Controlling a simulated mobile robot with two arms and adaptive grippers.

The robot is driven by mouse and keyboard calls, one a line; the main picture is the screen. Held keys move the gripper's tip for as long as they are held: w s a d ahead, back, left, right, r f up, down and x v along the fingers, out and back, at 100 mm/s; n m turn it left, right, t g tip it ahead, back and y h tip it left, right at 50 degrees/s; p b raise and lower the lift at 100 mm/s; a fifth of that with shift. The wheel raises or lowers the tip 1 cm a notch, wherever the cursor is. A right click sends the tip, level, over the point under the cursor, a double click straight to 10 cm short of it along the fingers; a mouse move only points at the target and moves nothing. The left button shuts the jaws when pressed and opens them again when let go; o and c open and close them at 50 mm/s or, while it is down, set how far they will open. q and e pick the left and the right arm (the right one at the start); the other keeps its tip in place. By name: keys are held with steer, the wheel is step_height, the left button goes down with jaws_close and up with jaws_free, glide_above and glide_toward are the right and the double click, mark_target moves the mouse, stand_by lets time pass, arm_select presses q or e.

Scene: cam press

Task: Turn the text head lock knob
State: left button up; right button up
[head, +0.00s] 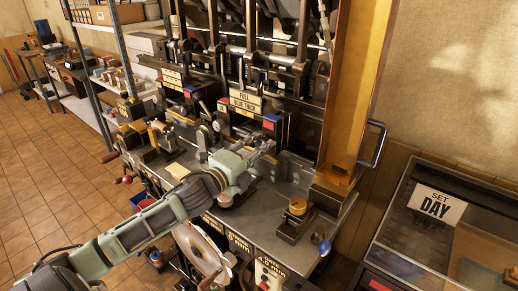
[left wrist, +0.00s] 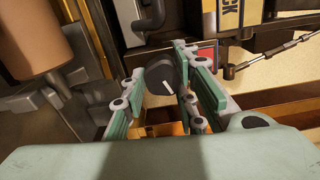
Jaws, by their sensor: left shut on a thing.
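The text head lock knob (left wrist: 160,76) is a round dark knob with a white pointer line in the left wrist view. It sits between the two fingers of my left gripper (left wrist: 158,68), which is shut on it. In the head view my left gripper (head: 262,150) reaches over the press bench from the lower left. Its fingertips are at the front of the machine, and I cannot make out the knob there. My right gripper is not in view.
The metal bench (head: 262,225) carries a small block with a yellow round top (head: 297,207) to the right of my gripper. A tall amber panel (head: 352,80) with a handle stands behind.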

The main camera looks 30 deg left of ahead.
arm_select(q)
steer(key=shift+f, duration=0.45)
steer(key=o, duration=1)
steer(key=shift+a+r, duration=0.1)
steer(key=s, duration=0.8)
steer(key=s+a, duration=0.1)
steer(key=s, duration=0.3)
